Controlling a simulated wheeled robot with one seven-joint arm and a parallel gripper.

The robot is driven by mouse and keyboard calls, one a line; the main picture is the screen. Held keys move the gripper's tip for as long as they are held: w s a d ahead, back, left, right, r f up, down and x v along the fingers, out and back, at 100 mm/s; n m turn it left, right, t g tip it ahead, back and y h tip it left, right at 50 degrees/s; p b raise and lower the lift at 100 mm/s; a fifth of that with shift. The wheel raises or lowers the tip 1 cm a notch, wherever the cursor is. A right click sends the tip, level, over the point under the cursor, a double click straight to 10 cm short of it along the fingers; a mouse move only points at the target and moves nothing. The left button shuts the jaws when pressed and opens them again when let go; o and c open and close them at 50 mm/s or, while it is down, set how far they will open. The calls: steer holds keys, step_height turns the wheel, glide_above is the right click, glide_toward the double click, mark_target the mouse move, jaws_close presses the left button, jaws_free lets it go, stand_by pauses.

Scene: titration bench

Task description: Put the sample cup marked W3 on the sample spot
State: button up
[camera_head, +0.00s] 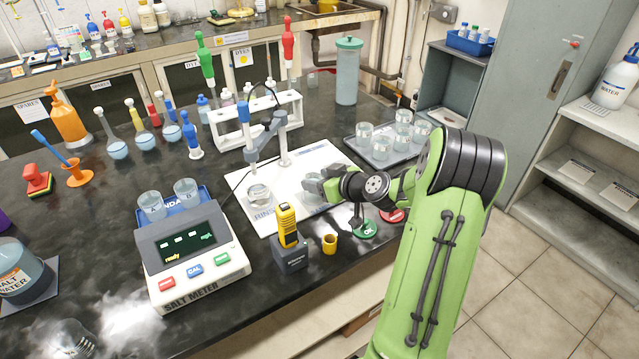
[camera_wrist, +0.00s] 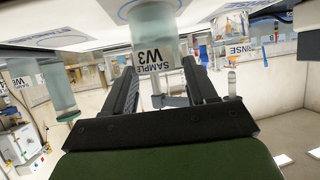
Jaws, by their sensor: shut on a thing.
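The sample cup marked W3 (camera_wrist: 155,52) is clear, with pale liquid and a white label, upright in the wrist view's upside-down picture. My gripper (camera_head: 316,186) is shut on it; its two dark fingers (camera_wrist: 160,90) flank the cup's sides. In the head view the cup (camera_head: 311,197) is partly hidden by my gripper, over the front right of the white mat (camera_head: 318,158). In the wrist view the cup's base lies at a blue-ringed spot (camera_wrist: 122,10) on the mat. I cannot tell whether it touches.
The rinse cup (camera_head: 259,196) stands left of my gripper, under the probe stand (camera_head: 284,145). A salt meter (camera_head: 188,255) and a yellow handheld device (camera_head: 288,226) stand in front. A grey tray (camera_head: 371,165) with several cups lies at right. A tube rack (camera_head: 236,140) stands behind.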

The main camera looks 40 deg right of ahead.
steer(key=o, duration=1.1)
steer(key=shift+s, duration=0.1)
steer(key=p+v, duration=0.1)
steer(key=v, duration=1.1)
steer(key=shift+r, duration=0.15)
